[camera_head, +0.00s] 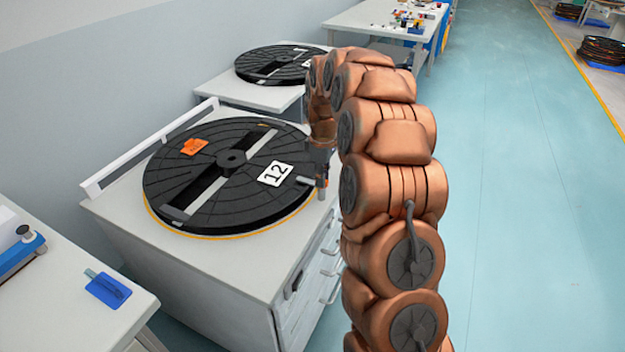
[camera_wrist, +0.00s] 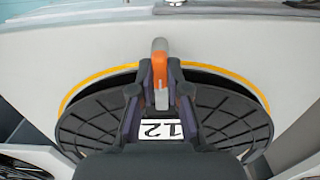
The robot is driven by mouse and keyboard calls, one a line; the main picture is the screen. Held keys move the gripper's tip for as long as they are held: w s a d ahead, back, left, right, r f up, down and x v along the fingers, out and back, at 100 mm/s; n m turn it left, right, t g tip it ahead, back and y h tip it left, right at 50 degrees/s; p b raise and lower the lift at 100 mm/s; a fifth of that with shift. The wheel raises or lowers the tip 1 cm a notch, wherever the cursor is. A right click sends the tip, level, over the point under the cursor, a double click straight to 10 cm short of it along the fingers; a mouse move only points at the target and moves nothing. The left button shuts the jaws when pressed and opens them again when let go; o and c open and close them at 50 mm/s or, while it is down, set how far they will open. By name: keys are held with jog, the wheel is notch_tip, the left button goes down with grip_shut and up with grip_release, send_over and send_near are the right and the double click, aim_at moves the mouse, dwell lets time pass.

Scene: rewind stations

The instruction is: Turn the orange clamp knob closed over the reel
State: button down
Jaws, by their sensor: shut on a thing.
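The black reel (camera_head: 165,185) lies flat on the white cabinet top, with a white label reading 12 (camera_head: 275,174) and an orange tag (camera_head: 194,147) on it. The reel also shows in the wrist view (camera_wrist: 95,122). My gripper (camera_wrist: 160,75) is shut on the orange clamp knob (camera_wrist: 160,62) at the reel's edge. The knob lies across the yellow ring, its pale end pointing away from the reel and a grey part between my fingers.
A white rail (camera_head: 150,150) stands along the cabinet's back left side. Another reel (camera_head: 275,63) lies on the cabinet behind. A bench with a blue item (camera_head: 108,289) is at the lower left.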

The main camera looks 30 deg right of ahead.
dwell(0.4)
jog(key=c, duration=1.1)
grip_release()
jog(key=shift+c, duration=0.2)
notch_tip(320, 180, up, 12)
jog(key=shift+s+a, duration=0.1)
